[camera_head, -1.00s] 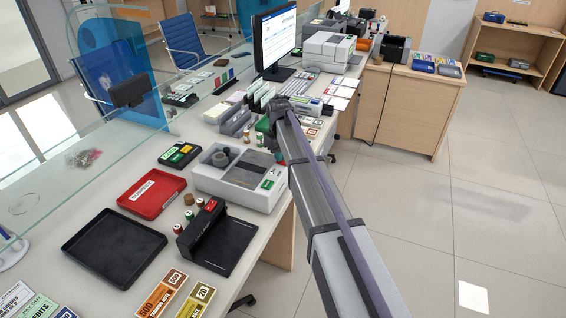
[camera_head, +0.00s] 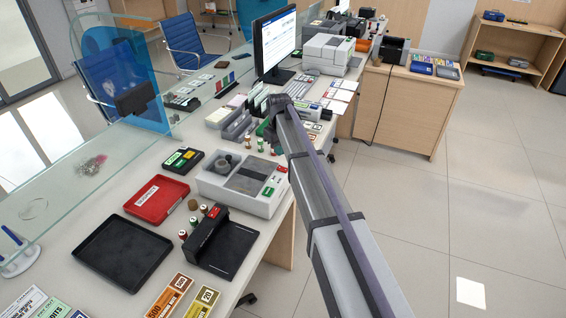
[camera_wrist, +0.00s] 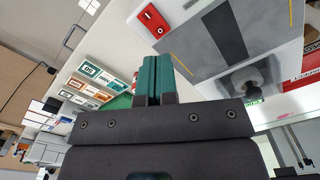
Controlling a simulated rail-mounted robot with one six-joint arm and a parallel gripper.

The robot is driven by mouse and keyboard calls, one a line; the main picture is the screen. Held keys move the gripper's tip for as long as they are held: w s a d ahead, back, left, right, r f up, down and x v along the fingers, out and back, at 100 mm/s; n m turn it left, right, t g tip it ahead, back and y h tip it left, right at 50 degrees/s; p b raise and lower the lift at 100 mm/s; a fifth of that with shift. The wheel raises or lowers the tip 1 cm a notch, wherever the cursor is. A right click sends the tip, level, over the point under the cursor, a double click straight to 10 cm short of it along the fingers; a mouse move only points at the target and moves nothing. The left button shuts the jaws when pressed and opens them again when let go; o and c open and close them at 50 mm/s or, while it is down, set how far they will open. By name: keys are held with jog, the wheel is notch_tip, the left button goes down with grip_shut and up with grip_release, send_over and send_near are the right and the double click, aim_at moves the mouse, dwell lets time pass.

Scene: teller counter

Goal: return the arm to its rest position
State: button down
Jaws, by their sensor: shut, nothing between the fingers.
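My arm (camera_head: 337,205) reaches from the bottom right over the counter's edge. My gripper (camera_wrist: 157,80) shows in the wrist view with its two teal fingers together and nothing between them. In the head view the gripper is mostly hidden behind the arm's far end; a bit of green shows beside it, next to the coin counting machine. No rest position is marked in view.
A monitor (camera_head: 274,43) and printer (camera_head: 327,54) stand beyond. A glass screen (camera_head: 75,165) runs along the left. The floor (camera_head: 430,220) at right is clear.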

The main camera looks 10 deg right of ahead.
jog(key=shift+r, duration=0.25)
jog(key=s+m, duration=0.4)
jog(key=s, duration=2.9)
jog(key=shift+m, duration=0.4)
